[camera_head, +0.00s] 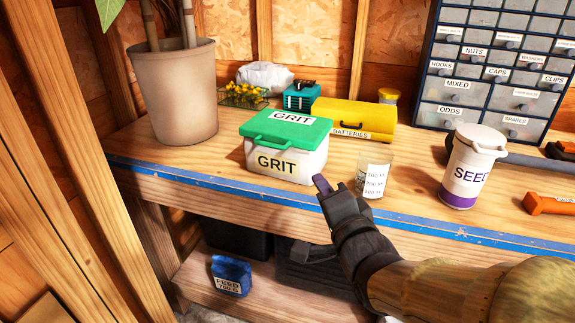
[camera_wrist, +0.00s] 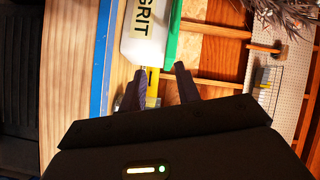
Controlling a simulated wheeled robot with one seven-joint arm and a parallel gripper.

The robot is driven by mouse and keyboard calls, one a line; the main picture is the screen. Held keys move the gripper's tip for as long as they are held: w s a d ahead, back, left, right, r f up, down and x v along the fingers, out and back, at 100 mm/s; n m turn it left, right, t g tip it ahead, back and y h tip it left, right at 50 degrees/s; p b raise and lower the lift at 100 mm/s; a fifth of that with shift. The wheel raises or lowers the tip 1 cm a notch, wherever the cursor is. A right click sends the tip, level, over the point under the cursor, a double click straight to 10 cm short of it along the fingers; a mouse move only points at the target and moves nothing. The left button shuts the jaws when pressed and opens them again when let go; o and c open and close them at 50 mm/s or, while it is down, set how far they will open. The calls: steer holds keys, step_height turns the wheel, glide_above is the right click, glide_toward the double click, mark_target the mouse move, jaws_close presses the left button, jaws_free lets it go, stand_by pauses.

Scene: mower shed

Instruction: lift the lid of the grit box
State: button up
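The grit box (camera_head: 287,164) is a white tub marked GRIT on the workbench. Its green lid (camera_head: 312,130) is on it and looks closed, with a green handle along the front edge. In the wrist view the box (camera_wrist: 143,42) and the lid (camera_wrist: 174,28) appear sideways at the top. My gripper (camera_head: 322,184) is at the bench's front edge, just right of and in front of the box, apart from the lid. In the wrist view my gripper (camera_wrist: 160,76) has its two dark fingers spread with nothing between them. The head view hides most of the fingers.
A clear measuring cup (camera_head: 374,172) stands close right of my gripper, with a SEED tub (camera_head: 470,168) farther right. A yellow batteries box (camera_head: 355,116) and a teal box (camera_head: 298,97) stand behind. A large plant pot (camera_head: 175,95) is left. Bare bench lies left of the box.

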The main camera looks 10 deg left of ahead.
steer(key=s+a+y+b, duration=0.1)
steer(key=b, duration=0.1)
steer(key=s+a+f+m+t+y+b, duration=0.1)
steer(key=a+y, duration=0.1)
steer(key=shift+s+a+b, duration=0.3)
steer(key=shift+s+b, duration=0.05)
steer(key=shift+b, duration=0.05)
steer(key=p, duration=1.8)
glide_toward(284, 130)
steer(key=w+a, duration=0.1)
steer(key=a, duration=0.6)
steer(key=shift+w+f, duration=0.1)
steer(key=shift+w, duration=0.05)
